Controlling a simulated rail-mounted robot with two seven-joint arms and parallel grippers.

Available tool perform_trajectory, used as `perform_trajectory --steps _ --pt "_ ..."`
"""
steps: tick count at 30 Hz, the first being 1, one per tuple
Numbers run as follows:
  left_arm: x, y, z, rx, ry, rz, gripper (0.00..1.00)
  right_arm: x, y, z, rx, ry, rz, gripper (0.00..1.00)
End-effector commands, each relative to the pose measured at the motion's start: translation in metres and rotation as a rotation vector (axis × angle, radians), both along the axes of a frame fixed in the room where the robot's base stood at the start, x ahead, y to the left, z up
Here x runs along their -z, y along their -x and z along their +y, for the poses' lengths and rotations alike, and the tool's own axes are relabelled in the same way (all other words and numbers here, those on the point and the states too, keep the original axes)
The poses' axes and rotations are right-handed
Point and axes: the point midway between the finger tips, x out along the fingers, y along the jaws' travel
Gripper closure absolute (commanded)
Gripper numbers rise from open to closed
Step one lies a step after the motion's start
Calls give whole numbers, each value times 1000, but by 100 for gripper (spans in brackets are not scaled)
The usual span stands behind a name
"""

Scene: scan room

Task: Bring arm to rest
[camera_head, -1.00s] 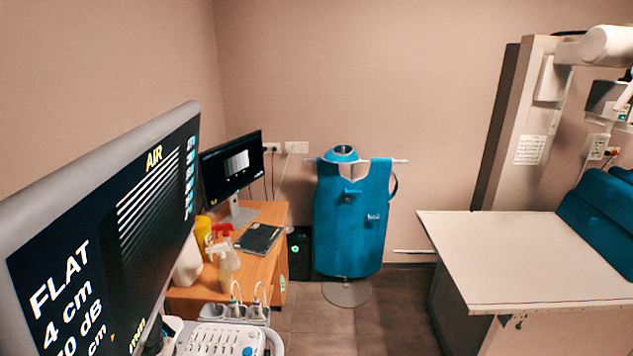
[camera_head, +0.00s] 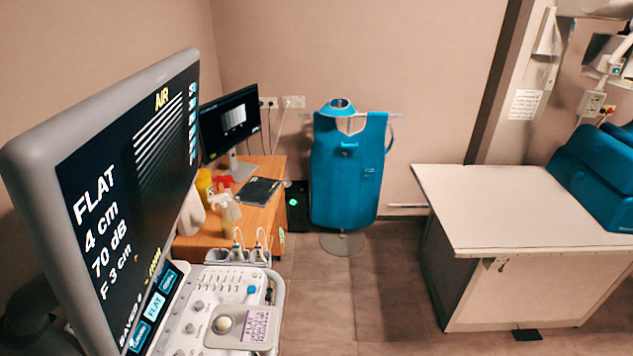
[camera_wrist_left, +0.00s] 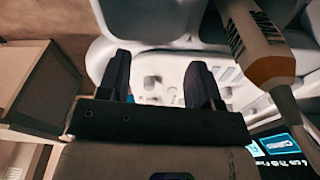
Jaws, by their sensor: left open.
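My left gripper (camera_wrist_left: 160,82) shows in the left wrist view, its two dark fingers apart with nothing between them. Beyond the fingers is the pale, blurred control panel of the ultrasound machine. The gripper looks apart from it, though the distance is hard to judge. A white and orange probe-like handle (camera_wrist_left: 268,62) with a cable lies to the right of the fingers. In the head view neither gripper shows. The ultrasound console (camera_head: 225,305) stands at the lower left with its large monitor (camera_head: 120,190) above it.
A wooden desk (camera_head: 266,218) with a second monitor (camera_head: 230,122) and bottles stands behind the console. A blue apron (camera_head: 346,180) hangs on a stand. A white-topped table (camera_head: 510,205) is at right. The floor between (camera_head: 350,300) is clear.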

Motion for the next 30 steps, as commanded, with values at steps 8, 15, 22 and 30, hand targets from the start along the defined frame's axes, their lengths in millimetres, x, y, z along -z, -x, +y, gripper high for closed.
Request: perform_trajectory --steps 8,15,22,30 --pt "-8 123 -35 42 32 -93 41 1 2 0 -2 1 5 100" --pt "-38 193 -37 23 23 -153 41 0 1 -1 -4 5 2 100" --pt "-75 239 -31 -7 1 -194 41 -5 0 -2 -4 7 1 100" --pt "-132 234 -31 -4 2 -194 41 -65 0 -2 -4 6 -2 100"
